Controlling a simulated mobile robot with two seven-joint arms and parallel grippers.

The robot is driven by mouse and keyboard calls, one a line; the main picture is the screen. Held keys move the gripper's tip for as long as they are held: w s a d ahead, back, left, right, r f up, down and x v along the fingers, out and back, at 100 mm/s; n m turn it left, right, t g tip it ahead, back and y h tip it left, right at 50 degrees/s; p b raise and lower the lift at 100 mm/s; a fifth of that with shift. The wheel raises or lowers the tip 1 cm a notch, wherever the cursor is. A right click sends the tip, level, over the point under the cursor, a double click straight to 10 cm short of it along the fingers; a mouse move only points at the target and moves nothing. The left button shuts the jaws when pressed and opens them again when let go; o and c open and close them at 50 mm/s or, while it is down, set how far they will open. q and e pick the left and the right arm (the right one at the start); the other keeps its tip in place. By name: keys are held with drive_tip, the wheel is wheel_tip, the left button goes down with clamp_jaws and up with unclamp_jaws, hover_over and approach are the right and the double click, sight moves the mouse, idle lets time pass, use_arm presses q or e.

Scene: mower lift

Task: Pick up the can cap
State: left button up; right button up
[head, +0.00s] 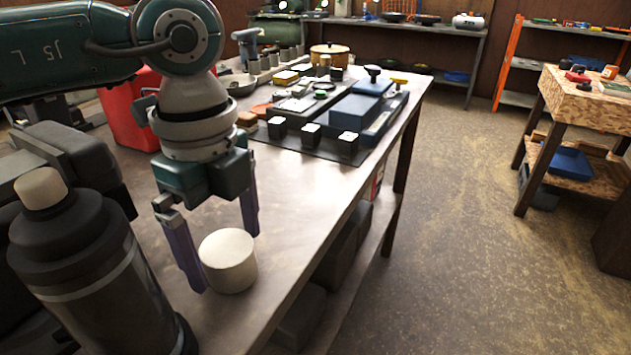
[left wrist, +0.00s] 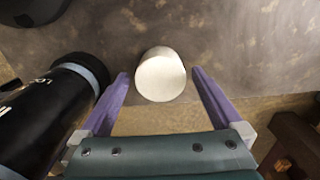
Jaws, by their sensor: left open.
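The can cap (head: 228,262) is a short off-white cylinder standing on the brown table (head: 310,205), near its edge. My left gripper (head: 226,260) points down at the cap, with its two purple fingers spread. In the left wrist view, the cap (left wrist: 160,76) shows between the tips of the open left gripper (left wrist: 160,75), with a visible gap on each side. A black spray can (head: 95,270) with a beige nozzle stands to the left of the cap. My right gripper is not seen in either view.
The black can (left wrist: 50,115) is close beside one left finger. A red container (head: 128,108) stands behind the arm. Farther back are a blue box (head: 354,112) and several small black blocks. The floor (head: 470,220) to the right is open, with a wooden cart (head: 575,105) beyond.

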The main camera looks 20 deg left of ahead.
use_arm(q)
wheel_tip(320, 180, down, 2)
drive_tip(key=shift+c, duration=0.2)
drive_tip(key=c, duration=1.2)
drive_tip(key=shift+r, duration=0.1)
